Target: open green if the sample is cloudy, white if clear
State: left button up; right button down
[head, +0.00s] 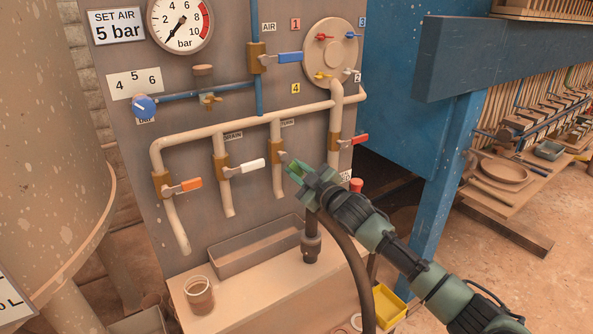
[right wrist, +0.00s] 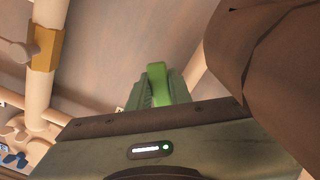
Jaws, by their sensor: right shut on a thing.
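My right gripper (head: 305,178) is at the third lever from the left on the lower pipe row, shut on the green lever (right wrist: 157,82). In the right wrist view the green lever shows between the fingers; the gripper hides most of it in the head view. To its left, the white lever (head: 248,167) points right, across its vertical pipe. A glass sample jar (head: 199,296) stands on the ledge at lower left. Its contents look brownish; I cannot tell for sure whether they are cloudy. My left gripper is not in view.
An orange lever (head: 184,187) is at left and a red lever (head: 354,141) at right of the row. A blue lever (head: 289,57) and a gauge (head: 181,20) are above. A trough (head: 250,253) and dark hose (head: 352,262) lie below. A blue post (head: 447,190) stands right.

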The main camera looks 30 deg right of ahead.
jog(key=shift+a, duration=0.1)
dwell(0.4)
jog(key=shift+a+f+m+p, duration=0.15)
jog(key=shift+a+m+p, duration=0.2)
jog(key=shift+m, duration=0.3)
jog(key=shift+a+f+m+p, duration=0.15)
jog(key=shift+a+m+p, duration=0.15)
jog(key=shift+m, duration=0.35)
jog(key=shift+s+a+f+m+p, duration=0.15)
jog(key=shift+a+m+p, duration=0.45)
jog(key=shift+m, duration=0.6)
jog(key=shift+a+f+m+p, duration=0.15)
jog(key=shift+a+m+p, duration=0.45)
jog(key=shift+m, duration=0.6)
jog(key=shift+a, duration=0.1)
jog(key=c, duration=1.3)
grip_release()
jog(key=shift+s, duration=0.1)
jog(key=s, duration=0.2)
jog(key=s+b, duration=0.1)
jog(key=s, duration=0.4)
jog(key=shift+s+d, duration=0.35)
